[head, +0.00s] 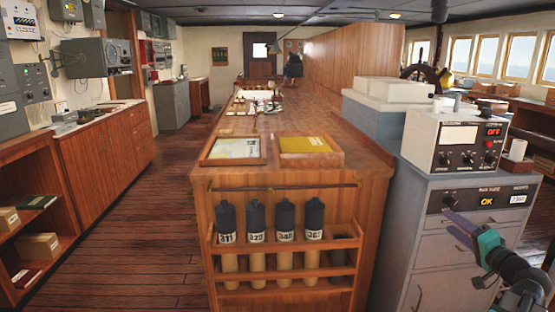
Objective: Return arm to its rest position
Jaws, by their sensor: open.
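My gripper (459,229) shows at the lower right of the head view, at the end of my black arm with a teal part behind the fingers. Its dark fingers point up and to the left and look open, with nothing seen between them. It is in front of the grey cabinet (418,262), near the panel with a knob and the "OK" display. Whether a fingertip touches that panel cannot be told.
A white instrument box (455,140) stands on the cabinet. The wooden chart counter (293,179) holds a rack (222,258) with several dark-capped tubes. Shelves (35,220) line the left wall. The plank floor (150,215) between is clear.

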